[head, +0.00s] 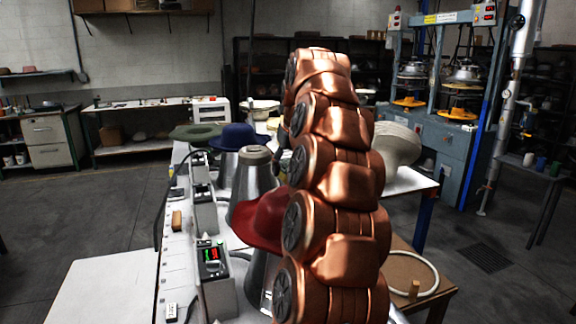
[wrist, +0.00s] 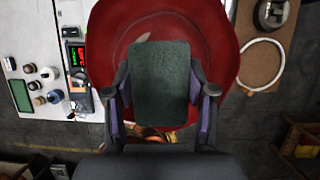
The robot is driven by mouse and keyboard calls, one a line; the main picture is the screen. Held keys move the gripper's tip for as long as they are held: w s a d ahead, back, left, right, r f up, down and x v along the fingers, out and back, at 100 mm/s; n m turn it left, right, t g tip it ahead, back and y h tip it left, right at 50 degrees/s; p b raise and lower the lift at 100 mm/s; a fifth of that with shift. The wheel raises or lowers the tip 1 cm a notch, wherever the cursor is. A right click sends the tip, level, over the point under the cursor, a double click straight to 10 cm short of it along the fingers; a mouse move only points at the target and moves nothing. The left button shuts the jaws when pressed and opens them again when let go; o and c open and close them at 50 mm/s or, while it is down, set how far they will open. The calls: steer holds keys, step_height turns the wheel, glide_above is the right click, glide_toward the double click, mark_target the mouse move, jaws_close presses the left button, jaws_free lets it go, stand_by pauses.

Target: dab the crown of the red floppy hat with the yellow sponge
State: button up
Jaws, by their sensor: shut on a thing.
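The red floppy hat (head: 262,218) sits on a metal stand at the front of the bench, partly hidden by my arm in the head view. In the wrist view the red hat (wrist: 115,30) fills the upper middle. My gripper (wrist: 160,84) is shut on a rectangular pad, apparently the sponge (wrist: 160,65), with a dark green face towards the camera; no yellow side shows. The sponge is over the hat and hides part of its crown. I cannot tell whether they touch. In the head view my gripper is hidden behind my arm.
A control box (head: 213,265) with lit digits stands left of the red hat. A blue hat (head: 234,135) and a green hat (head: 195,131) are farther back. A tan block (head: 176,220) lies on the bench. A white ring (wrist: 263,65) lies on a brown board at right.

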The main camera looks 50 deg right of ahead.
steer(key=shift+f+b, duration=1.75)
steer(key=shift+f, duration=0.15)
steer(key=shift+f+b, duration=0.7)
steer(key=shift+b, duration=0.05)
stand_by(1.9)
steer(key=shift+r, duration=0.1)
steer(key=shift+r+p, duration=1.85)
steer(key=shift+r, duration=1.7)
